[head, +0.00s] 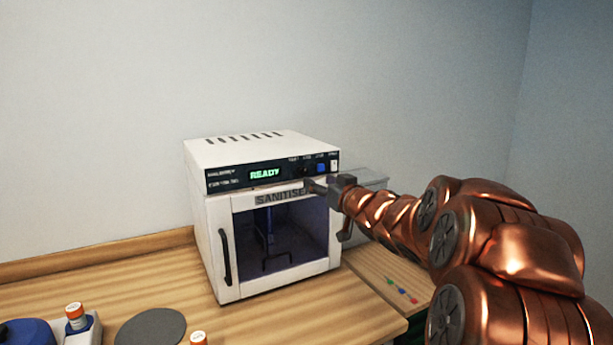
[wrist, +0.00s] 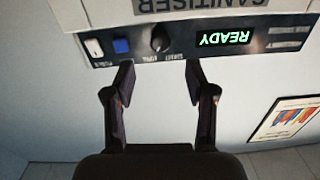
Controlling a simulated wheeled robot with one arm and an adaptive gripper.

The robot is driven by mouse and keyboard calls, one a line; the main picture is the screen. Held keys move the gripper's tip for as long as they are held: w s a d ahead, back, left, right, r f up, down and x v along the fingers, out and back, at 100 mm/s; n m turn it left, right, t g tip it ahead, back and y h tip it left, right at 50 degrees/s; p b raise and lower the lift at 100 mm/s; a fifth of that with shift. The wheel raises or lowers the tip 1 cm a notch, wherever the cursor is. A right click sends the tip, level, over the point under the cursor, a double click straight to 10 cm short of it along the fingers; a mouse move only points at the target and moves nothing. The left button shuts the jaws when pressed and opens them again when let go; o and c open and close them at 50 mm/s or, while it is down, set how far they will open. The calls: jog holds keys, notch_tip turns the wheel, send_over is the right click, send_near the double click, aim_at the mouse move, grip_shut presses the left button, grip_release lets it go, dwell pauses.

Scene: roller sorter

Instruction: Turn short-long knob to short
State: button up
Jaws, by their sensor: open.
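The white sanitiser (head: 240,215) stands on the wooden counter, its dark control strip showing a green READY display (head: 265,174). The wrist view is upside down and shows the round dark knob (wrist: 160,40) on that strip, between the blue button (wrist: 121,46) and the READY display (wrist: 222,38). Small labels sit beside the knob; its pointer direction is too small to tell. My gripper (wrist: 160,72) is open and empty, its two fingers spread either side of the knob's line and apart from it. In the head view my gripper (head: 318,186) is in front of the panel's right part.
A white switch (wrist: 94,48) is beside the blue button. The sanitiser's door with a black handle (head: 225,257) is below the panel. Orange-capped bottles (head: 75,317) and a dark grey disc (head: 150,328) lie at the front left. A framed picture (wrist: 287,120) shows in the wrist view.

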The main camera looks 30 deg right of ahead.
aim_at(304, 173)
jog(key=shift+w+d+p, duration=0.2)
jog(key=shift+w+p, duration=0.2)
jog(key=shift+w, duration=3.4)
grip_shut()
